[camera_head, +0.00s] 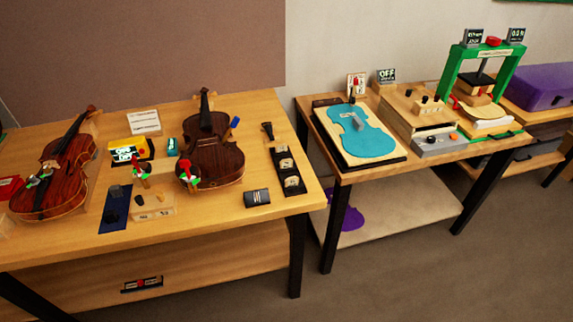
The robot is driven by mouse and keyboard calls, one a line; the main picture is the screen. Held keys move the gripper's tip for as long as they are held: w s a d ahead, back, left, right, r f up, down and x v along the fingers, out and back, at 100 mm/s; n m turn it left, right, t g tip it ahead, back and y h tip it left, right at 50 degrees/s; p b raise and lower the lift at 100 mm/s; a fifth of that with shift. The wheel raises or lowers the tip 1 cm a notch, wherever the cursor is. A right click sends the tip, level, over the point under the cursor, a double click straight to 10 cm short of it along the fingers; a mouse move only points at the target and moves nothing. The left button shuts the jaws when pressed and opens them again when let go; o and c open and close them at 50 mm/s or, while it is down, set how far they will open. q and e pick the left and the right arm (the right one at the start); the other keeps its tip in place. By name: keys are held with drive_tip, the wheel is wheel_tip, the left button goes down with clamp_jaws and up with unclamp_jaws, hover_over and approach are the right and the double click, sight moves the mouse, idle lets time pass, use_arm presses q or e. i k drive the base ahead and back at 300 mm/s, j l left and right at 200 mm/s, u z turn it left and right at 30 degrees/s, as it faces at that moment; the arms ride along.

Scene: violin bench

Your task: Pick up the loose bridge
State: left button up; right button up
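Neither of my grippers is in view. I cannot single out the loose bridge for certain; the small parts are too small to tell apart. A dark rack (293,187) with pale pieces stands at the right of the left bench. A small light wooden block (153,210) with dark round pieces lies near the front middle. One violin (57,180) lies at the left of that bench. A darker violin (213,150) lies right of the middle, with green, white and red parts near its lower end.
The left bench (110,247) has clear wood along its front. A blue mat (117,208) and a black-and-silver box (257,198) lie on it. A gap separates it from the right bench (400,165), which holds a blue violin-shaped plate (372,139) and a green press (448,70).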

sight(281, 148)
drive_tip(key=i+j+z, duration=0.15)
drive_tip(key=z, duration=0.25)
drive_tip(key=i+j+z, duration=0.1)
drive_tip(key=j+z, duration=0.65)
drive_tip(key=i+l, duration=0.05)
drive_tip(key=l, duration=0.05)
